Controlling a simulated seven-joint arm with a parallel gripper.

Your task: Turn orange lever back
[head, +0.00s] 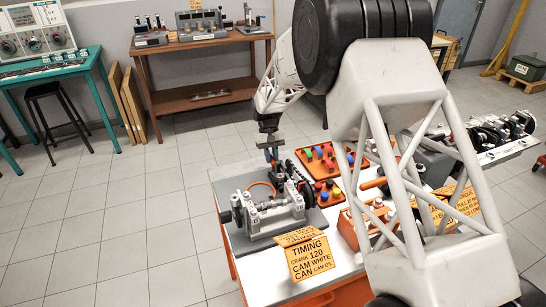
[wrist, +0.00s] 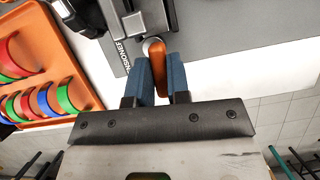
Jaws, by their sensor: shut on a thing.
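The orange lever (wrist: 156,58) stands out from a round pale pivot at the edge of the grey plate (wrist: 225,30) in the wrist view. My gripper (wrist: 161,75) has its two blue fingers on either side of the lever and is shut on it. The fingers hide part of the lever's sides. In the head view my gripper (head: 271,156) points down at the back of the engine fixture (head: 268,215), and the lever is too small to make out clearly there. A partly covered label ending in "NSIONER" (wrist: 126,55) lies beside the lever.
An orange tray (wrist: 40,65) of coloured rings sits to the left in the wrist view. In the head view, an orange tray (head: 318,160) of coloured pieces stands right of my gripper. A timing sign (head: 310,259) stands in front of the fixture. My arm hides part of the bench.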

